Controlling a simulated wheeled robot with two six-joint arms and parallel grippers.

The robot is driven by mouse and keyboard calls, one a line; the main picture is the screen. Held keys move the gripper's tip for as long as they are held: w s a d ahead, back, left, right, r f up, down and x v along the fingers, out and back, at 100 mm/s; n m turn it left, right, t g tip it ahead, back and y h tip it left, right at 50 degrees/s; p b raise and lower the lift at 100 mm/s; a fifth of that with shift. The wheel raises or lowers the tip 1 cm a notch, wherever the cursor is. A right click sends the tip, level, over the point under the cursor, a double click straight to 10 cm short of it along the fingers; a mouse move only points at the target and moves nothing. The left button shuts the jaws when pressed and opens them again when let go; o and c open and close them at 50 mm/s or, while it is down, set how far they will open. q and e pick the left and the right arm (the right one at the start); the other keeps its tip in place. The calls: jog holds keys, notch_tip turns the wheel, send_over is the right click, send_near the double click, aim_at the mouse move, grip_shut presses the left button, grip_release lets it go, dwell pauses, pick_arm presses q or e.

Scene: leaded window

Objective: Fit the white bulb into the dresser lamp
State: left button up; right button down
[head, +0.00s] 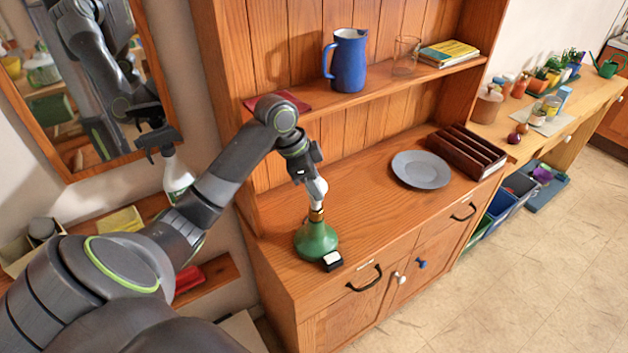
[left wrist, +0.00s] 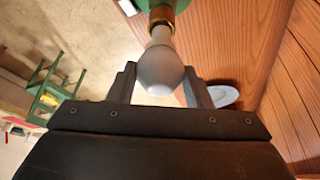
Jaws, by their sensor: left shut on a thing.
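The dresser lamp (head: 316,240) has a green base and a brass socket (head: 316,213), and stands upright near the dresser top's front left. My left gripper (head: 314,180) points down above it, shut on the white bulb (head: 319,189). In the left wrist view the bulb (left wrist: 160,68) sits between the two fingers (left wrist: 160,92), its narrow end at the brass socket (left wrist: 161,16). Bulb and socket look in line and touching; whether the bulb is seated I cannot tell. My right gripper is not in view.
A small black-and-white block (head: 332,261) lies beside the lamp base. A grey plate (head: 421,169) and a brown rack (head: 466,150) stand to the right. A blue jug (head: 348,62) stands on the shelf above. The dresser top between lamp and plate is clear.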

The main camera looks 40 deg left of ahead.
pick_arm(q)
jog(key=shift+p, duration=0.4)
jog(key=shift+f, duration=1.15)
dwell(1.4)
jog(key=o, duration=1.4)
jog(key=shift+r, duration=0.1)
notch_tip(320, 180, up, 7)
jog(key=p, duration=0.7)
jog(key=shift+r, duration=0.9)
